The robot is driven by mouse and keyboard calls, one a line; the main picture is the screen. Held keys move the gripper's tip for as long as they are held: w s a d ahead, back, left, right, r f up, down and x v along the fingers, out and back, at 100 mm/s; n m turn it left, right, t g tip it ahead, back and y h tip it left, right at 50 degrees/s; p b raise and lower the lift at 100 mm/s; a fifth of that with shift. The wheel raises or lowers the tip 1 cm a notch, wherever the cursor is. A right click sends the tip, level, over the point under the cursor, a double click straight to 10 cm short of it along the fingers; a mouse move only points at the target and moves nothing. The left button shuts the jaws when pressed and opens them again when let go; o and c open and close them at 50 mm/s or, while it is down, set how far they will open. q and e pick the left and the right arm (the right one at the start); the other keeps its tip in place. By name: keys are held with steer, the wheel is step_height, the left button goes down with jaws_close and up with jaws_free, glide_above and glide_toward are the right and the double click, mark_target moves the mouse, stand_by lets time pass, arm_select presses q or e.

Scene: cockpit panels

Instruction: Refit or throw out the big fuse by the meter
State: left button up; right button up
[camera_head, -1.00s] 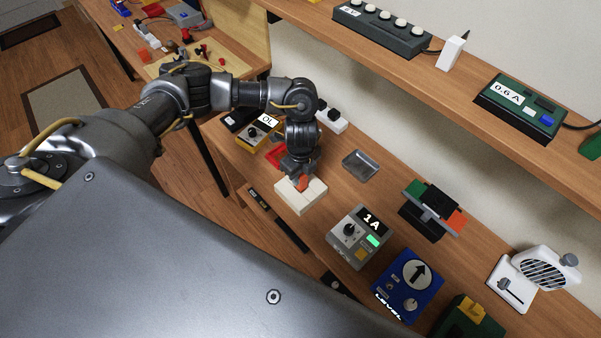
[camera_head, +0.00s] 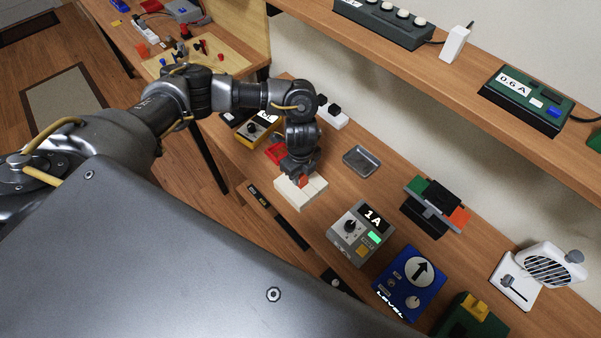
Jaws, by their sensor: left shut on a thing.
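My left gripper (camera_head: 302,177) points down over a white block-shaped holder (camera_head: 290,194) on the bench. It is shut on an orange-red fuse (camera_head: 303,182), at the top of the holder. I cannot tell whether the fuse is seated in it or just above. A yellow meter (camera_head: 258,128) stands behind and left of the holder, partly hidden by my arm. A red tray (camera_head: 275,152) lies between them. A grey metal dish (camera_head: 361,160) lies to the right. My right gripper is not in view.
A grey box marked 1A (camera_head: 360,234), a blue LEVEL box (camera_head: 409,283) and a black stand with green and orange ends (camera_head: 432,208) stand to the right. An upper shelf holds a green 0.6A box (camera_head: 526,100). The bench around the grey dish is clear.

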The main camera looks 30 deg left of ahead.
arm_select(q)
steer(key=shift+f+b, duration=0.3)
steer(key=shift+f, duration=0.25)
steer(key=o, duration=1.1)
step_height(320, 180, up, 11)
steer(key=shift+f+p, duration=0.1)
steer(key=shift+p, duration=0.2)
